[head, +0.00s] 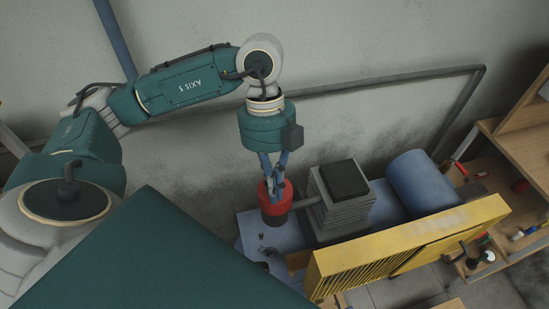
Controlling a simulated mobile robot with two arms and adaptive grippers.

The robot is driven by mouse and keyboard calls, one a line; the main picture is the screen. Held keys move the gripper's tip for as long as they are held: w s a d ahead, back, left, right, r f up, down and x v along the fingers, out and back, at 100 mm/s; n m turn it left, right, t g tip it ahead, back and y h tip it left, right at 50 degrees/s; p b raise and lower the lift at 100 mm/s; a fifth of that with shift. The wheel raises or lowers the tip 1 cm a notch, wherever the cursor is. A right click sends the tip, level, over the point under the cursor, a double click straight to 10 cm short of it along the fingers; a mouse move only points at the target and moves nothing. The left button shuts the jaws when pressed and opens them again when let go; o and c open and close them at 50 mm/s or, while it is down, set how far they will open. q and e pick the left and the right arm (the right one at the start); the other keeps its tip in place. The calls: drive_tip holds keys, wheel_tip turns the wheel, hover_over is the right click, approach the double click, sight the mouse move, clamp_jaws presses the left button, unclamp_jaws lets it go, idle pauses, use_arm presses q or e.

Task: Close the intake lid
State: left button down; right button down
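My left gripper (274,186) points down from the teal wrist, with its fingertips at a red cylinder with a dark lower part (274,208). The fingertips overlap the red part in the head view, and I cannot tell whether they touch or grip it. A grey pipe (306,203) runs from the red cylinder to a grey finned block (340,212) with a black top. The red cylinder looks like the intake, but its lid and the lid's position are not clear, partly covered by the fingers. My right gripper is not in view.
A blue tank (424,182) lies right of the finned block. A yellow slatted guard (408,246) stands in front. A wooden bench (490,205) with tools is at the right. A grey pipe (390,78) crosses the wall behind. My teal body covers the lower left.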

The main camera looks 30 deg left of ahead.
use_arm(q)
drive_tip(key=shift+f, duration=1.1)
